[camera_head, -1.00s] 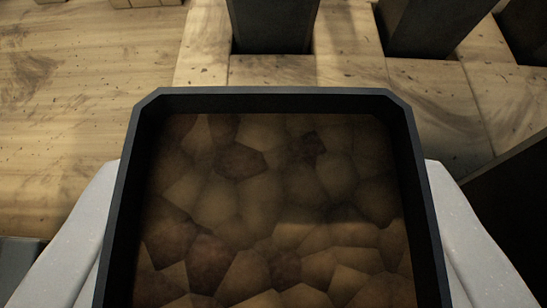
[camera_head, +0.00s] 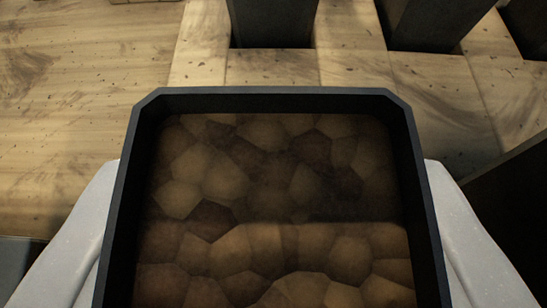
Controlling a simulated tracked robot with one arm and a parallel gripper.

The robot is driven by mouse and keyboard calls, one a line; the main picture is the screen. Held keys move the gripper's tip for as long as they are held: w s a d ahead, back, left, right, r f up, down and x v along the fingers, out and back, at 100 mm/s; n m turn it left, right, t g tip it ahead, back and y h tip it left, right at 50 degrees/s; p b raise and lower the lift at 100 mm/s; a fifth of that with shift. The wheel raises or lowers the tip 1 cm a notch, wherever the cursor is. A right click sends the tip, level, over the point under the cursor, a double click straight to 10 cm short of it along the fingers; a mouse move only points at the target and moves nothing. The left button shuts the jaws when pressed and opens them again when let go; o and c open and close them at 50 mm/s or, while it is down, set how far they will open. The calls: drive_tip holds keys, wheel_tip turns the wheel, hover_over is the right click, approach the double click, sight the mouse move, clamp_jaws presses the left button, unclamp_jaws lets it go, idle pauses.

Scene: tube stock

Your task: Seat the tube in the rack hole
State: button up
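The tube (camera_head: 272,101) is a dark, square-section tube with bevelled corners. I look at its near end, which fills the lower middle of the view. My gripper (camera_head: 272,185) has a pale grey finger on each side of it and is shut on it. A brown, cobbled pattern shows inside the tube's rim. The rack (camera_head: 360,72) is pale speckled wood with square holes, beyond the tube at the top and right. The tube's far end and whatever lies under it are hidden.
Other dark tubes stand in rack holes: one at top centre (camera_head: 272,20), one right of it (camera_head: 432,20), and one at the right edge (camera_head: 515,195) close to my right finger. Bare wooden surface (camera_head: 80,110) lies at the left.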

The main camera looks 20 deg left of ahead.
idle(0.3)
drive_tip(key=o, duration=1.2)
drive_tip(key=shift+c, duration=0.2)
drive_tip(key=shift+r+p, duration=1.35)
drive_tip(key=shift+r, duration=3.2)
